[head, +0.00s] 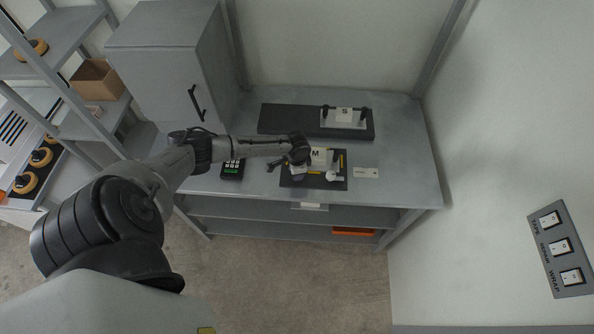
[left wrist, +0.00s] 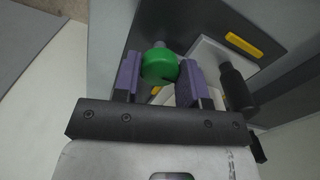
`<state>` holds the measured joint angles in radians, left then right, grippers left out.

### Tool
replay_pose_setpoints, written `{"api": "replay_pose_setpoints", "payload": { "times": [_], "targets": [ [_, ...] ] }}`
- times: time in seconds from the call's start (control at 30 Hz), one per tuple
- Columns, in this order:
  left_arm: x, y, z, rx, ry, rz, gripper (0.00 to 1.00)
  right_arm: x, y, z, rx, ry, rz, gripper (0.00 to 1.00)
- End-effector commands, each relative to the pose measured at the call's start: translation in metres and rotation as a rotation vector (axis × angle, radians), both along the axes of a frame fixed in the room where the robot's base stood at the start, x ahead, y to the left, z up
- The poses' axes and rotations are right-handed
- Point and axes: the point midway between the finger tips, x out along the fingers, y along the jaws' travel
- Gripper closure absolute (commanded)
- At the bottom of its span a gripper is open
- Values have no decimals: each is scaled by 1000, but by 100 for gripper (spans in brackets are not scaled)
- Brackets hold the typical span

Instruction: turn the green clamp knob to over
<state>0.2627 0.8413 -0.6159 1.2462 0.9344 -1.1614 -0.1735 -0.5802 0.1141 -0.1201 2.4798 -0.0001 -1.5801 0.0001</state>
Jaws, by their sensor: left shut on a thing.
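The green clamp knob (left wrist: 159,67) shows in the left wrist view, between the purple finger pads of my left gripper (left wrist: 161,74). The gripper is shut on the knob, one pad on each side. In the head view my left gripper (head: 298,170) is over the left part of a dark plate (head: 312,184) on the bench, and the knob is hidden there. A pale block marked M (head: 319,156) stands on the plate just right of the gripper. I cannot read any knob position mark. My right gripper is in neither view.
A longer dark plate (head: 285,120) with a block marked S (head: 345,115) lies behind. A black keypad device (head: 232,169) is left of the near plate, and a white label card (head: 366,173) is right. A grey cabinet (head: 170,70) stands at the left. The bench's right side is clear.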

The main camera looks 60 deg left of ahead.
Motion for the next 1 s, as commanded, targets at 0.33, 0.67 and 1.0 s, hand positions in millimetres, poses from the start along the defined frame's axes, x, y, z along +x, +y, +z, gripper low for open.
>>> {"api": "replay_pose_setpoints", "payload": {
  "times": [0.33,0.67,1.0],
  "targets": [
    [1,-1,1,-2,-2,-5,85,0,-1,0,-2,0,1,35],
    [0,0,0,0,-1,-3,35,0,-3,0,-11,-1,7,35],
    [0,1,8,1,-1,-3,35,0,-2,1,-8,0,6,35]
  ]
}}
